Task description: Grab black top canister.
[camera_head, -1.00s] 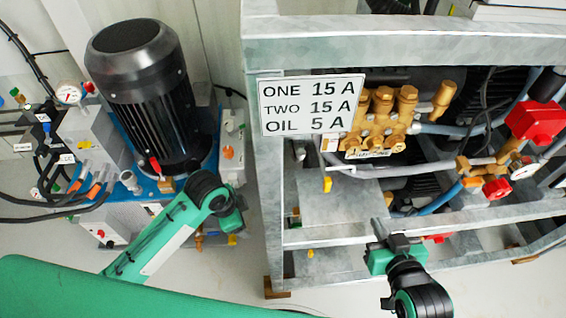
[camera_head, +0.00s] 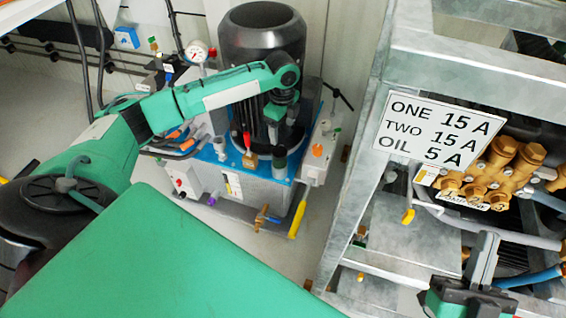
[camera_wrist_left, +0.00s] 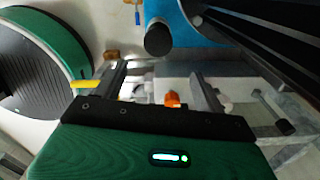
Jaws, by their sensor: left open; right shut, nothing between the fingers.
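A small grey canister with a dark round top (camera_head: 280,158) stands on the blue base plate in front of the large black motor (camera_head: 262,32). Its dark top also shows in the left wrist view (camera_wrist_left: 158,38), just beyond the fingertips and not between them. My left gripper (camera_head: 274,122) points down above the canister, close in front of the motor. In the left wrist view its fingers (camera_wrist_left: 160,82) are spread apart and empty. My right gripper (camera_head: 487,240) is shut and empty by the grey frame at the lower right.
The blue base plate (camera_head: 215,152) carries a red-handled valve (camera_head: 247,140), hoses and a gauge (camera_head: 196,50). An orange cap (camera_head: 318,150) sits on a block to the right. A grey metal frame (camera_head: 350,190) with brass pump heads and a sign (camera_head: 433,135) stands on the right.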

